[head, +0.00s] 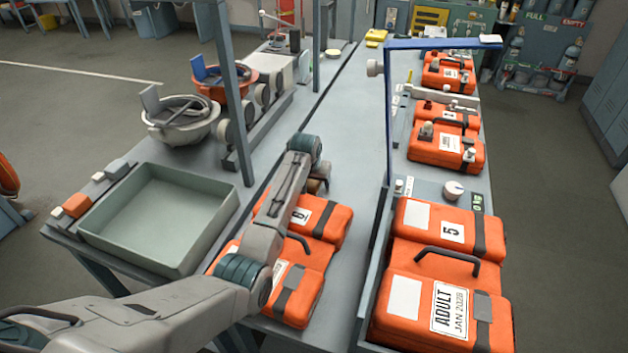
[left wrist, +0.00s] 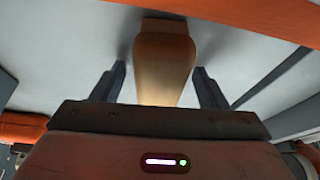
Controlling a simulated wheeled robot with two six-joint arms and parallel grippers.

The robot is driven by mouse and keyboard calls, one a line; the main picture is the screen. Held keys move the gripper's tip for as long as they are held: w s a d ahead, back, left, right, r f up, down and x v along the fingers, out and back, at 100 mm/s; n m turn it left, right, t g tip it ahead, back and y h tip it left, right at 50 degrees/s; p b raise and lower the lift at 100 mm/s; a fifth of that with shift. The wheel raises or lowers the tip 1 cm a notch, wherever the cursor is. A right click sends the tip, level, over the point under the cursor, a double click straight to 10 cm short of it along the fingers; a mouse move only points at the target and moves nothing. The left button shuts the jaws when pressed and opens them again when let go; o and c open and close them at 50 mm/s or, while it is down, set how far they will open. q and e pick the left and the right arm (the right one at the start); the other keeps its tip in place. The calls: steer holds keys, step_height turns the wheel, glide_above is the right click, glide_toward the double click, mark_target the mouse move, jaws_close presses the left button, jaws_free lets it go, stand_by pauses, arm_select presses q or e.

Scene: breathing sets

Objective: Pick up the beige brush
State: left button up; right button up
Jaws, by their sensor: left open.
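The beige brush (left wrist: 164,62) shows in the left wrist view as a tan, rounded, tapering piece, with a darker part at its far end. It lies between the two dark fingers of my left gripper (left wrist: 159,70), which are apart with a gap visible on each side of it. In the head view, my left gripper (head: 318,184) is mostly hidden behind my wrist, over the middle table beside an orange case. The brush cannot be clearly told there. My right gripper is in neither view.
Orange cases (head: 325,218) lie below and beside my left arm. More orange cases (head: 415,215) fill the right side, near a blue upright frame (head: 389,110). An empty grey-green tray (head: 160,258) stands at left. The middle table strip (head: 355,120) is clear farther back.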

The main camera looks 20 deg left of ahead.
arm_select(q)
steer(key=c, duration=1.1)
step_height(320, 180, up, 9)
steer(key=b, duration=0.2)
steer(key=shift+r+b, duration=0.15)
steer(key=shift+b, duration=0.15)
steer(key=shift+r, duration=0.4)
